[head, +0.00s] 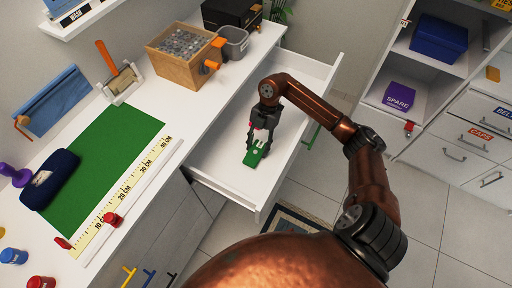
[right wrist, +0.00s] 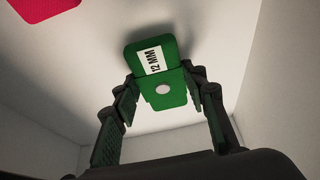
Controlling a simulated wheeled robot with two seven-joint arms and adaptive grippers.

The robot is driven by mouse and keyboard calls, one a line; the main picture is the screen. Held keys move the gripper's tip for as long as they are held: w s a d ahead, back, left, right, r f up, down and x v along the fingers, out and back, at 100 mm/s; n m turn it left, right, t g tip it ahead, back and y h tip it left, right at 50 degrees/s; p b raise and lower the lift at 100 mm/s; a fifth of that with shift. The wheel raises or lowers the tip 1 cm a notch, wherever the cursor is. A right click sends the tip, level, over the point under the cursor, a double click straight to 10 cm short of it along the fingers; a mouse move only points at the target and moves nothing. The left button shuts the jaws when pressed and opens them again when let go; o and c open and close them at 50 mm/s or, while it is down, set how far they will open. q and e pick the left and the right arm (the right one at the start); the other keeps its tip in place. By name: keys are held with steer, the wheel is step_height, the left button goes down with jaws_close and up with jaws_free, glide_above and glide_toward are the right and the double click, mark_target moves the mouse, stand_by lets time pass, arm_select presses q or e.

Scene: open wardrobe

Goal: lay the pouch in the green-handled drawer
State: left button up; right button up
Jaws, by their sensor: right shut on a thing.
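A small green pouch (head: 254,157) with a white label and a round snap is inside the open drawer (head: 215,171). The drawer has a green handle (head: 311,133) on its front. My right gripper (head: 256,146) points down into the drawer and is shut on the pouch. In the right wrist view the pouch (right wrist: 160,88) shows between the fingertips, its label reading 12 MM. I cannot tell whether the pouch touches the drawer floor. My left gripper is not in view.
A red thing (right wrist: 42,8) lies near the pouch, mostly hidden in the head view. The counter at left holds a green mat (head: 105,150), a dark blue case (head: 50,180) and a wooden box (head: 180,55). Drawer floor around the pouch is largely bare.

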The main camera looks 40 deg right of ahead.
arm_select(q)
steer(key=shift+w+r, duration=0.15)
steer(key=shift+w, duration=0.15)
arm_select(e)
steer(key=shift+f, duration=0.25)
steer(key=o, duration=1.2)
steer(key=shift+f, duration=0.1)
steer(key=shift+r, duration=0.2)
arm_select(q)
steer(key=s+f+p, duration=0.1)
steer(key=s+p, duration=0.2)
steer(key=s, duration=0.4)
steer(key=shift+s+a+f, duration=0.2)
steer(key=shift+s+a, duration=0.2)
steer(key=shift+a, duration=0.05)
arm_select(e)
steer(key=v, duration=1.1)
steer(key=shift+r, duration=0.4)
steer(key=shift+d, duration=0.15)
